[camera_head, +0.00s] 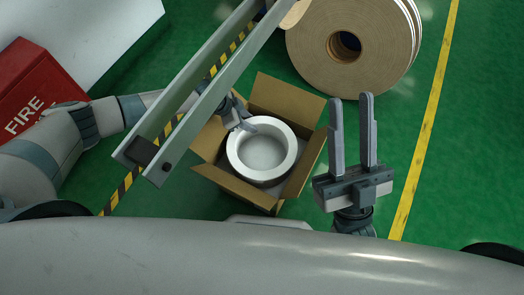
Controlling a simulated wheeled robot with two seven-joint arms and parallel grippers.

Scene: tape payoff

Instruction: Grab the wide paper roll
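A white paper roll (286,164), a wide ring with an open middle, lies in an open cardboard box (287,101) on the floor. My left gripper (240,120) reaches in at the roll's upper-left rim. It is partly hidden behind a metal bar, and I cannot tell whether its fingers are closed on the rim. My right gripper (352,100) is open and empty, with its fingers pointing up the picture, to the right of the box. A large brown roll (387,72) with a dark core hole stands at the top.
A pale metal frame (195,90) with two parallel bars slants across the view above my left arm. A red fire box (35,95) stands at the left by a white surface (85,32). Green floor with a yellow line (432,120) is clear at the right.

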